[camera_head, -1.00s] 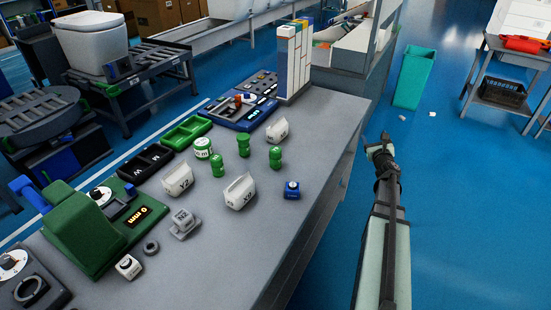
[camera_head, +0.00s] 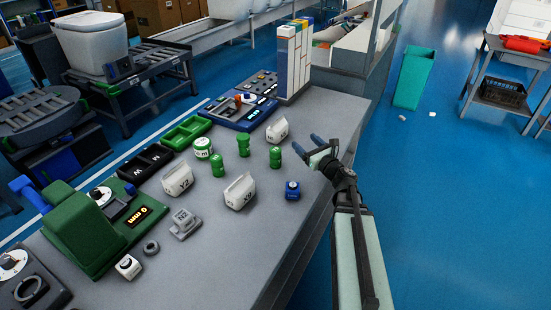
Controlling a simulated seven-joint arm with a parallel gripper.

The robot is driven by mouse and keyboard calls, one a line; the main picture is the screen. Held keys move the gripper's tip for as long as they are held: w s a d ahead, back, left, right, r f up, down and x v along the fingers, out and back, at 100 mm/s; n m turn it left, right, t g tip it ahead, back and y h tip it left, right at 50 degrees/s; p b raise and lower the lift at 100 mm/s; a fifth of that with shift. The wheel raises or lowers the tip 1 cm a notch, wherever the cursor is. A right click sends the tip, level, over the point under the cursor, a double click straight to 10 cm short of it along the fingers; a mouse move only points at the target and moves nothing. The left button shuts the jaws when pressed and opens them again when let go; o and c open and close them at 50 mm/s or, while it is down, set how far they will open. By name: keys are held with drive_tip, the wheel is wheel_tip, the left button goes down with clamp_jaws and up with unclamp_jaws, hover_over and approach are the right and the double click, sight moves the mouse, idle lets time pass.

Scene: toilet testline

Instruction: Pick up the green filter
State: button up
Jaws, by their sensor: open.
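Three small green cylinders with a narrowed waist stand upright on the grey bench: a right one (camera_head: 275,157), a middle one (camera_head: 243,145) and a left one (camera_head: 217,165). A green and white can (camera_head: 203,148) stands just left of them. I cannot tell which of these is called the green filter. My gripper (camera_head: 313,150) is open and empty over the bench's right edge. Its fingers point left, to the right of the right green cylinder and apart from it.
White blocks, one marked Y2 (camera_head: 178,180) and one marked X9 (camera_head: 240,192), stand around the cylinders. A green tray (camera_head: 187,132), a black tray (camera_head: 146,162) and a green machine (camera_head: 85,235) line the far side.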

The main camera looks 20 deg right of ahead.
sight(273, 147)
drive_tip(key=a+f+y, duration=0.1)
drive_tip(key=a, duration=0.1)
drive_tip(key=s+a+n+g+y, duration=0.1)
drive_tip(key=a, duration=0.2)
drive_tip(key=s+a+f, duration=0.1)
drive_tip(key=a, duration=0.2)
drive_tip(key=shift+s+f+g+y, duration=0.1)
drive_tip(key=shift+f+g+y, duration=0.2)
drive_tip(key=shift+f+y, duration=0.1)
drive_tip(key=shift+w+a, duration=0.2)
drive_tip(key=shift+a, duration=0.05)
drive_tip(key=shift+x, duration=3.5)
drive_tip(key=shift+c, duration=0.4)
drive_tip(key=c, duration=1)
drive_tip(key=shift+r, duration=0.1)
